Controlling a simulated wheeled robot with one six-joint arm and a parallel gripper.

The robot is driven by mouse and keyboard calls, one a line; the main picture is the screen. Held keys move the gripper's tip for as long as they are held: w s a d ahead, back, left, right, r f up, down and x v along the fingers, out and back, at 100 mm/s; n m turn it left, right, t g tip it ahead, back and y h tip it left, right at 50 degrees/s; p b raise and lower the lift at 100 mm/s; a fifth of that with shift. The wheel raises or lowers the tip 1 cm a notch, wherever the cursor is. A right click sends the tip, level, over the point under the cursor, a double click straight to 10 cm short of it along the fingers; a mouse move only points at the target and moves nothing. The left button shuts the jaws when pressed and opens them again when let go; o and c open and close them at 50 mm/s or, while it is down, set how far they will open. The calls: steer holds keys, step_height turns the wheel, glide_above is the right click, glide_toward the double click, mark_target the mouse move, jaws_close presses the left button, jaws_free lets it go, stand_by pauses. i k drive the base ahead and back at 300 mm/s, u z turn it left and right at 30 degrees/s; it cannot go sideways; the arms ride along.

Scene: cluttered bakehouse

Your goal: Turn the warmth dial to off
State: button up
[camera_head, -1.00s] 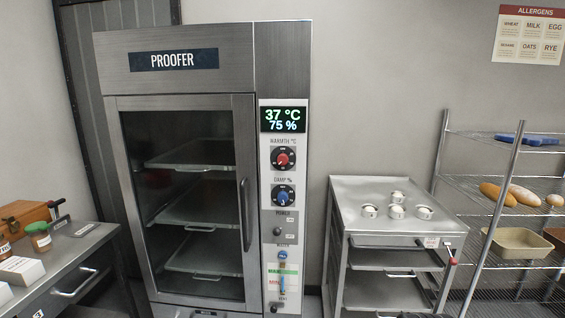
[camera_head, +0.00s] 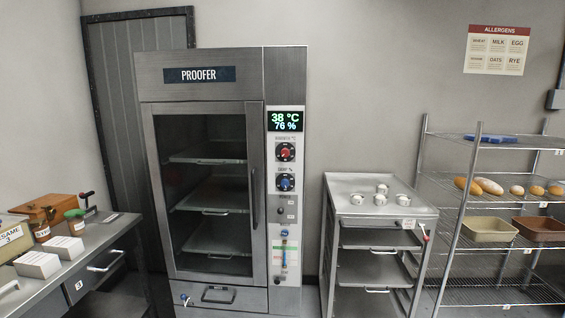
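The proofer (camera_head: 215,94) stands upright against the back wall, left of the picture's middle, with its glass door shut. The warmth dial (camera_head: 285,152) is a round red knob high on the white control panel, below a green display (camera_head: 285,121) reading 38 °C and 76 %. A blue damp dial (camera_head: 285,182) sits right below it. The pointer and scale of the warmth dial are too small to read. My gripper is not in view.
A steel trolley (camera_head: 345,200) with several small white-topped round items stands right of the proofer. A wire rack (camera_head: 470,140) with loaves and tins is farther right. A steel bench (camera_head: 105,236) with boxes and jars is at the left.

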mark_target(285, 153)
steer(key=z, duration=0.15)
steer(key=k, duration=0.4)
steer(key=u, duration=1.5)
steer(key=i, duration=1.6)
steer(key=z, duration=0.25)
